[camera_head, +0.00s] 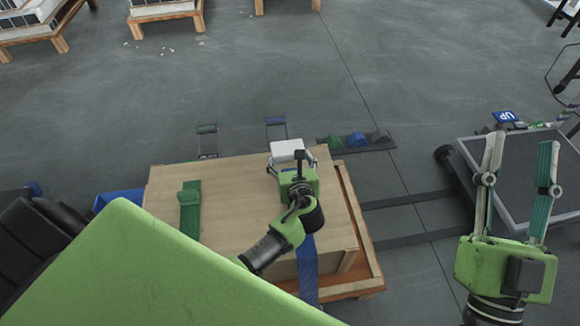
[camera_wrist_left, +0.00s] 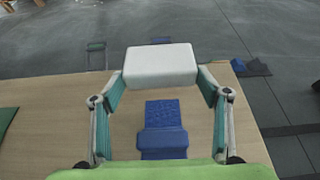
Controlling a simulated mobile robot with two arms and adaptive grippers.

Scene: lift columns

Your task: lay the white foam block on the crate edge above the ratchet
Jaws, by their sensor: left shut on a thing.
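The white foam block (camera_head: 287,150) is held between the fingertips of my left gripper (camera_head: 291,160), over the far part of the wooden crate (camera_head: 235,180). In the left wrist view the block (camera_wrist_left: 160,66) spans between both fingers, in front of the crate's far edge; the gap beneath it cannot be judged. A blue ratchet (camera_wrist_left: 162,143) lies on the crate top (camera_wrist_left: 60,120), nearer than the block. A blue strap (camera_head: 307,270) runs down the crate's near side. My right gripper (camera_head: 522,145) is open and empty, right of the crate.
A green strap with its ratchet (camera_head: 190,205) crosses the crate's left part. The crate stands on a wooden pallet (camera_head: 362,225). A dark strip with coloured pieces (camera_head: 356,140) lies on the floor beyond. A grey-topped cart (camera_head: 515,175) stands at right. The far floor is mostly clear.

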